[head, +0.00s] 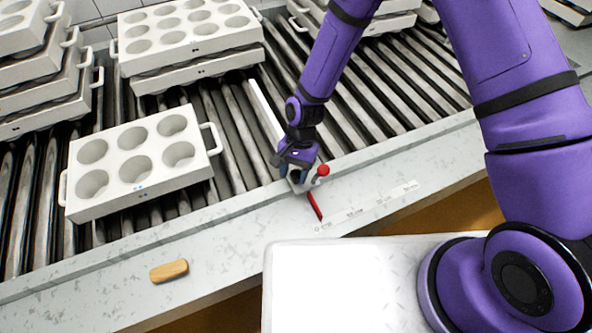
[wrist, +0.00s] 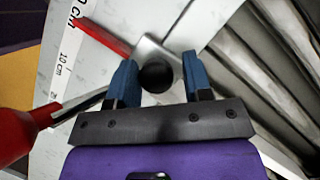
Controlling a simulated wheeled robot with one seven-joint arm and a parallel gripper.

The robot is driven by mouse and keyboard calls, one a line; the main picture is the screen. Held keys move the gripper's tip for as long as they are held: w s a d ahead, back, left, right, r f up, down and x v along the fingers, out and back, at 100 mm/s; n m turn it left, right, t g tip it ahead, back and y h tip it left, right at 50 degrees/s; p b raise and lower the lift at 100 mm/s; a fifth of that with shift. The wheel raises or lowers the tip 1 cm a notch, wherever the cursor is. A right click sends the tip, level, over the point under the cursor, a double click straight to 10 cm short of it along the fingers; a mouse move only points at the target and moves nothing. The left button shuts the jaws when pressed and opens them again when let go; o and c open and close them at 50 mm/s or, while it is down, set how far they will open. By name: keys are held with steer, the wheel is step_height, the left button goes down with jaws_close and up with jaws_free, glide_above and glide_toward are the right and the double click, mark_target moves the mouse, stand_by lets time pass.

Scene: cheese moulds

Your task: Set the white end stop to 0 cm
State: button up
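The white end stop (head: 262,112) is a pale bar lying across the rollers. At its near end, in the wrist view, are a grey metal bracket (wrist: 150,48), a black round knob (wrist: 155,77) and a red pointer (wrist: 100,37). The pointer also shows in the head view (head: 315,206), its tip close to the left end of the printed scale (head: 370,207), near the 0 cm mark; the exact reading is unclear. A lever with a red end (head: 323,170) sticks out beside the bracket. My gripper (wrist: 160,62) is open, its blue fingers either side of the knob with gaps visible.
A white six-hole mould (head: 130,202) sits on the rollers left of the stop. Stacked moulds (head: 190,35) stand behind it. A wooden block (head: 169,271) lies on the front ledge. The rollers right of the stop are clear nearby.

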steer(key=shift+w+d+r, duration=0.1)
stand_by(0.3)
steer(key=shift+w+r, duration=0.15)
steer(key=shift+r, duration=0.15)
steer(key=v, duration=1)
